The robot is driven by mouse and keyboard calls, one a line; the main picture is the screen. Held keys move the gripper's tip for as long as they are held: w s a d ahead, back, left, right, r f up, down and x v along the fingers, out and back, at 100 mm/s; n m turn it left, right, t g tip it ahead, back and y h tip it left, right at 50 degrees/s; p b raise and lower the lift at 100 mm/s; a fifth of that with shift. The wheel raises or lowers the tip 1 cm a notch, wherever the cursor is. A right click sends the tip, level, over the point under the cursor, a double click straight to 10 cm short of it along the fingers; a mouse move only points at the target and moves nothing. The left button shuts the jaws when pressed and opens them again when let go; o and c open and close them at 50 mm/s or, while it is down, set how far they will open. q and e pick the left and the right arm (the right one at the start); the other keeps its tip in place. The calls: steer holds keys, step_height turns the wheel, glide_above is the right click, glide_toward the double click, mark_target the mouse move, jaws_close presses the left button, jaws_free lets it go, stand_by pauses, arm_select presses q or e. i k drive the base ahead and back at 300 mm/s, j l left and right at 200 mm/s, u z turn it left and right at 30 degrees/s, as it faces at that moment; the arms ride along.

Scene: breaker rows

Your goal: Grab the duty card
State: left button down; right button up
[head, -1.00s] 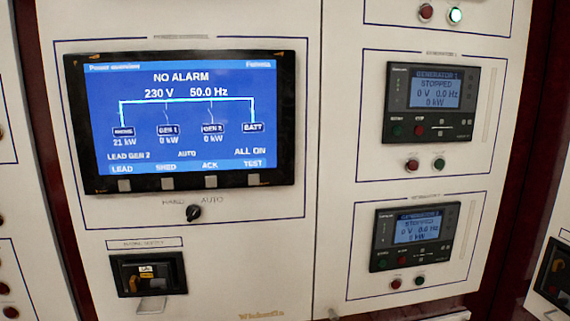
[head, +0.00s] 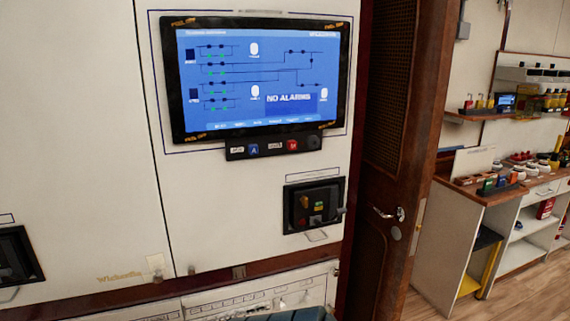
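I cannot make out a duty card for certain in the head view. Neither of my grippers is in view.
A white cabinet holds a blue screen (head: 262,78) reading NO ALARMS and a black breaker (head: 313,205). A dark wooden door (head: 383,150) with a handle is to its right. Beyond stand a counter (head: 485,193) and shelves; wooden floor (head: 425,306) shows at lower right.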

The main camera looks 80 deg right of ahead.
mark_target(487, 183)
steer(key=z, duration=4.1)
steer(key=i+z, duration=0.2)
steer(key=i, duration=0.2)
steer(key=i+l+z, duration=0.1)
steer(key=i+z, duration=0.3)
steer(key=i, duration=0.35)
steer(key=i+j+z, duration=0.15)
steer(key=i+z, duration=0.3)
steer(key=i, duration=0.25)
steer(key=i+u, duration=0.25)
steer(key=i, duration=0.5)
steer(key=i+l+u, duration=0.25)
steer(key=i, duration=0.5)
steer(key=i+u, duration=0.4)
steer(key=i, duration=0.6)
